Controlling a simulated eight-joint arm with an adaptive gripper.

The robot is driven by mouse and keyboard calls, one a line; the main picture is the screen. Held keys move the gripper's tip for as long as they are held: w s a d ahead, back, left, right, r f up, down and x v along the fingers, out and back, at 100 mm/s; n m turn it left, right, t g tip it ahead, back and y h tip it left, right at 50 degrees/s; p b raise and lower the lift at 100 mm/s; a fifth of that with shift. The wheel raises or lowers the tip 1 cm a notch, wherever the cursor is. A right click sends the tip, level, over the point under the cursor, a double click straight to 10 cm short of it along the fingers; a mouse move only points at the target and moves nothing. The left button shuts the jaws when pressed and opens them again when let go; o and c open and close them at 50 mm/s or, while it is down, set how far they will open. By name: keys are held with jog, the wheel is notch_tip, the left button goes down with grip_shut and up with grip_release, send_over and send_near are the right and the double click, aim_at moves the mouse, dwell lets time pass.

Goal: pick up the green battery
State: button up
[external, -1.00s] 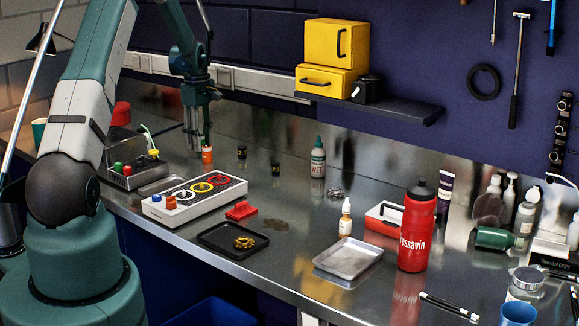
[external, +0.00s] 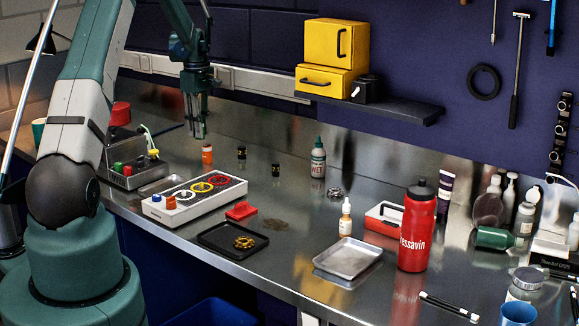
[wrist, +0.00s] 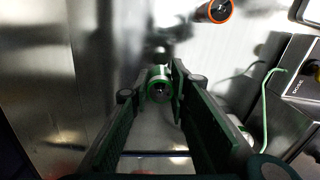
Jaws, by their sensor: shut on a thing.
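My gripper (external: 198,130) is above the back left of the steel bench, pointing down. In the wrist view, my gripper (wrist: 160,92) is shut on the green battery (wrist: 159,86), a small cylinder with a green rim and dark end, held between the fingertips. In the external view the battery is too small and covered by the fingers to make out. The fingertips are clear of the bench top.
An orange-capped cylinder (external: 207,154) stands just below my gripper, with two dark ones (external: 241,153) (external: 276,170) to the right. The charger with coloured tops (external: 130,170) is at left. A white box with coloured rings (external: 195,200) lies in front.

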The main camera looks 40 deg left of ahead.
jog(key=shift+r, duration=2.8)
